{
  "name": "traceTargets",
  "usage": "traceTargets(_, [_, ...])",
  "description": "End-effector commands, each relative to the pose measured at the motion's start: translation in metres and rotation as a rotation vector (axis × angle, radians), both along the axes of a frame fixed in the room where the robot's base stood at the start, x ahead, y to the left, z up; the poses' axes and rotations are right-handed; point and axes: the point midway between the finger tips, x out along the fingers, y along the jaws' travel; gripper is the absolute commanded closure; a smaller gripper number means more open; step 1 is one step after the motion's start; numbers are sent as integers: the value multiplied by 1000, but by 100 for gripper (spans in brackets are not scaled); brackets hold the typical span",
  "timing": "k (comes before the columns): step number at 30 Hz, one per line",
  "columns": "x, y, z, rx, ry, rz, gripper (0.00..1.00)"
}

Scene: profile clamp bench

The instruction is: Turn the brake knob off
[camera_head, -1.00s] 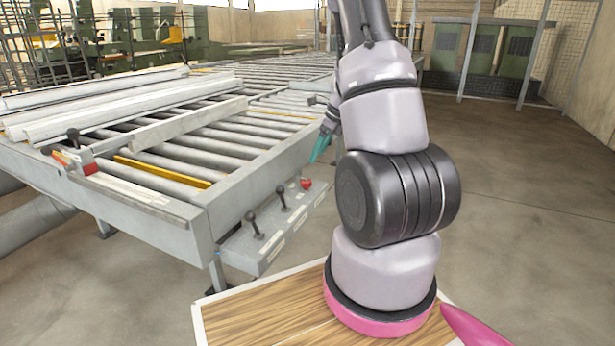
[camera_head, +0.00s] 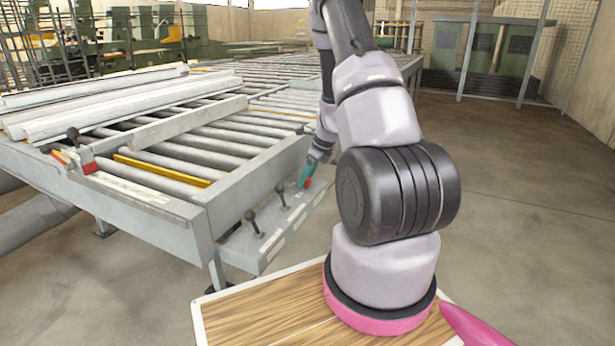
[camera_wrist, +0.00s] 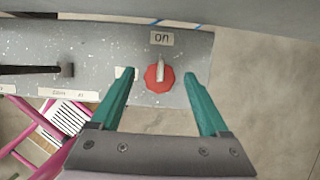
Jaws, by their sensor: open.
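The brake knob (camera_wrist: 159,78) is a red, roughly octagonal knob with a pale raised grip bar, on the grey speckled ledge. Its bar points up at a label reading "on" (camera_wrist: 161,38) in the wrist view. My gripper (camera_wrist: 157,82) is open, with its teal fingers on either side of the knob in that view. I cannot tell whether they touch it. In the head view my gripper (camera_head: 306,177) is over the far end of the ledge and hides most of the knob. A white label, partly behind the left finger, lies left of the knob.
Two black levers stand on the ledge (camera_head: 240,247), a near one (camera_head: 255,222) and a middle one (camera_head: 281,195). The roller table (camera_head: 190,150) rises behind it, with long pale profiles (camera_head: 120,108) and a red clamp (camera_head: 87,160). Open floor (camera_head: 520,200) lies to the right.

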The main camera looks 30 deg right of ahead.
Motion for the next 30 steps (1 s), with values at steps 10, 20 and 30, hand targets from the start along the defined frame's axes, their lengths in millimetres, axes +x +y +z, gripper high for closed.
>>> traceTargets(10, [0,0,0,0,0,0,100])
traceTargets(20, [0,-1,0,0,0,51,100])
traceTargets(30, [1,-2,0,0,0,289,100])
